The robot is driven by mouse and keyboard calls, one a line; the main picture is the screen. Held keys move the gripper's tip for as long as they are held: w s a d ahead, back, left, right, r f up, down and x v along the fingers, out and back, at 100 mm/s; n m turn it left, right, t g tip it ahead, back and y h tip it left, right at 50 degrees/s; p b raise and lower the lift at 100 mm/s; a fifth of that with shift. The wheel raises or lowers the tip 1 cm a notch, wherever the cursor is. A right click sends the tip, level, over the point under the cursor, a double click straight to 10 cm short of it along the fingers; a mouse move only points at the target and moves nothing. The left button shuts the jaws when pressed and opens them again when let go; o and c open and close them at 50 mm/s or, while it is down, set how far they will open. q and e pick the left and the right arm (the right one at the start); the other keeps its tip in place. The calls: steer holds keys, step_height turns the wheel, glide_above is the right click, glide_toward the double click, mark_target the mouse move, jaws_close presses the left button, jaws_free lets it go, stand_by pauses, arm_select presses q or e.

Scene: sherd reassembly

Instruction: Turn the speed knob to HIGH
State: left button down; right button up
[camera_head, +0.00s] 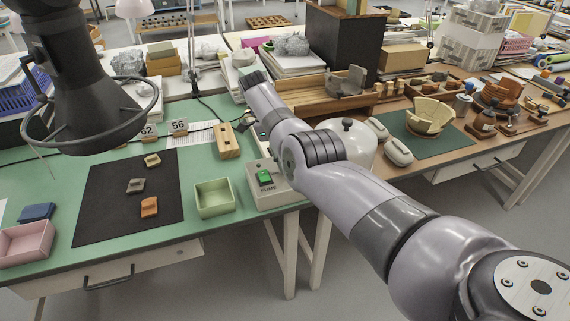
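A pale control box (267,189) labelled FUME stands at the front right edge of the green bench. A lit green rocker switch (265,178) is on its face. I cannot make out the speed knob or a HIGH mark; my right arm covers part of the area behind the box. My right arm comes in from the lower right, passes close over the box's right side and reaches towards the back of the bench. My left arm and gripper do not show.
A black fume hood (84,100) hangs over the left of the bench. A dark mat (103,215) with several sherds, a green tray (228,205), a pink tray (44,232) and a wooden block (227,142) lie near.

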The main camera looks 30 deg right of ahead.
stand_by(0.3)
steer(key=o, duration=1.1)
steer(key=shift+o, duration=0.2)
steer(key=shift+r, duration=0.2)
step_height(320, 180, up, 6)
steer(key=shift+w+r, duration=0.1)
steer(key=shift+r, duration=1.7)
